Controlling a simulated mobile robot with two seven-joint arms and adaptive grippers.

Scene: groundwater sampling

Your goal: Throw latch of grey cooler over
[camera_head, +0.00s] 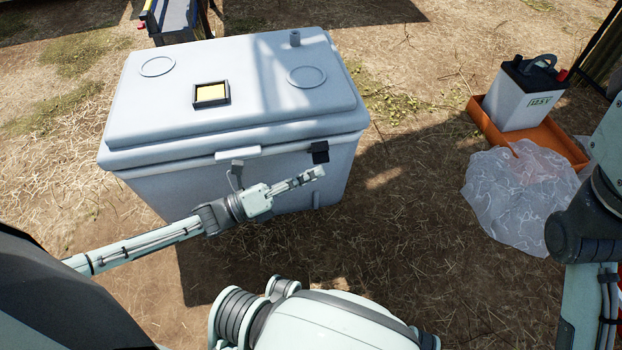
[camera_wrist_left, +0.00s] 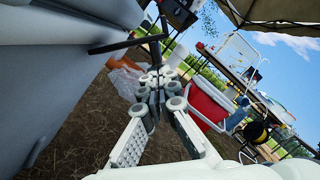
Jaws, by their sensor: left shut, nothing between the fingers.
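The grey cooler (camera_head: 240,85) stands on the ground with its lid down. A small black latch (camera_head: 320,152) sits on the front at the right, just under the lid rim. My left gripper (camera_head: 318,172) is shut and empty, in front of the cooler's front wall. Its tips are a little below the latch in the head view; whether they touch it I cannot tell. The left wrist view shows the shut fingers (camera_wrist_left: 155,88) beside the cooler wall (camera_wrist_left: 45,75), with a dark bar (camera_wrist_left: 125,44) beyond them. My right gripper is not in view.
A pale tab (camera_head: 238,153) is at the middle of the lid's front edge. On the right are a clear plastic bag (camera_head: 520,195) and a battery (camera_head: 522,95) in an orange tray (camera_head: 487,120). A red bucket (camera_wrist_left: 207,103) shows in the left wrist view. Dry ground before the cooler is free.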

